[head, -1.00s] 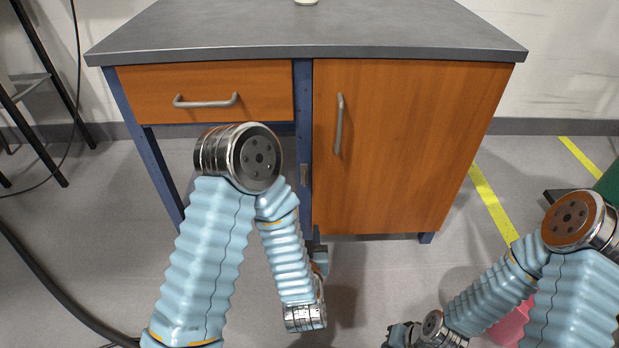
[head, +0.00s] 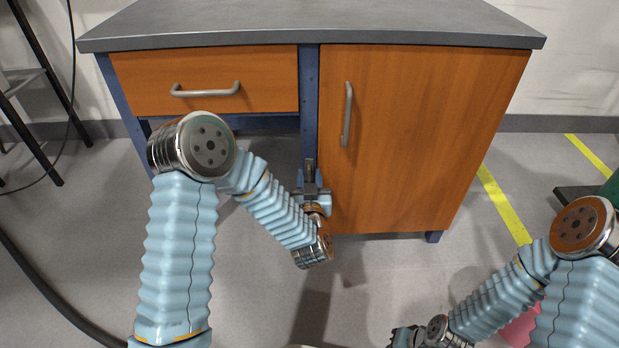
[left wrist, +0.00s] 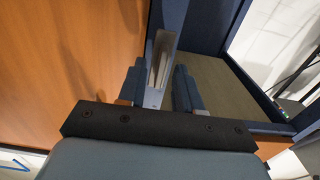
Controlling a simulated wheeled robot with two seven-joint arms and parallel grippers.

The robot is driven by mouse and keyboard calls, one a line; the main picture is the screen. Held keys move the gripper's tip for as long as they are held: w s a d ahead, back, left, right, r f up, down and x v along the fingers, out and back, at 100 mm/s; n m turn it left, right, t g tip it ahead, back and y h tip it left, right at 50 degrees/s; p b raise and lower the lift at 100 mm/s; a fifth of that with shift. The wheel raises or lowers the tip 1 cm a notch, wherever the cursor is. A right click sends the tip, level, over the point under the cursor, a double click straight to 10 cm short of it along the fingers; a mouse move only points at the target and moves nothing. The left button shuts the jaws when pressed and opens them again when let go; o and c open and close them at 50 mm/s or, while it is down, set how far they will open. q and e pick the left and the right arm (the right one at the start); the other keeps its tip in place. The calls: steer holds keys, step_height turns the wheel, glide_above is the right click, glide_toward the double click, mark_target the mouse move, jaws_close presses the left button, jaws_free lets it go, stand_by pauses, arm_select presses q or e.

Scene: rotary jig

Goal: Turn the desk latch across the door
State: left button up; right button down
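The desk's orange-brown door (head: 415,135) is shut, with a grey bar handle (head: 347,114). The latch (left wrist: 160,58) is a narrow grey metal piece on the blue post (head: 309,105) left of the door. It lies along the post, not across the door. My left gripper (head: 311,178) is in front of the post and hides most of the latch in the head view. In the left wrist view the left gripper (left wrist: 157,90) is open, with a finger on each side of the latch; contact cannot be told. My right gripper (head: 403,338) is low, at the bottom edge, its fingers unclear.
A shut drawer (head: 205,78) with a grey handle is left of the post, above an open leg space. The grey desktop (head: 310,22) overhangs the front. Floor in front of the door is clear. A pink object (head: 522,327) is partly behind my right arm.

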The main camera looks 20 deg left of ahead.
arm_select(q)
steer(key=shift+w+a, duration=0.1)
steer(key=shift+w, duration=0.2)
jaws_close()
steer(key=shift+d+f+m+p, duration=0.15)
steer(key=shift+m+p, duration=0.85)
steer(key=shift+m, duration=3.5)
steer(key=shift+d+f+m+p, duration=0.15)
steer(key=shift+m+p, duration=0.85)
steer(key=shift+m, duration=3.5)
steer(key=shift+a, duration=0.15)
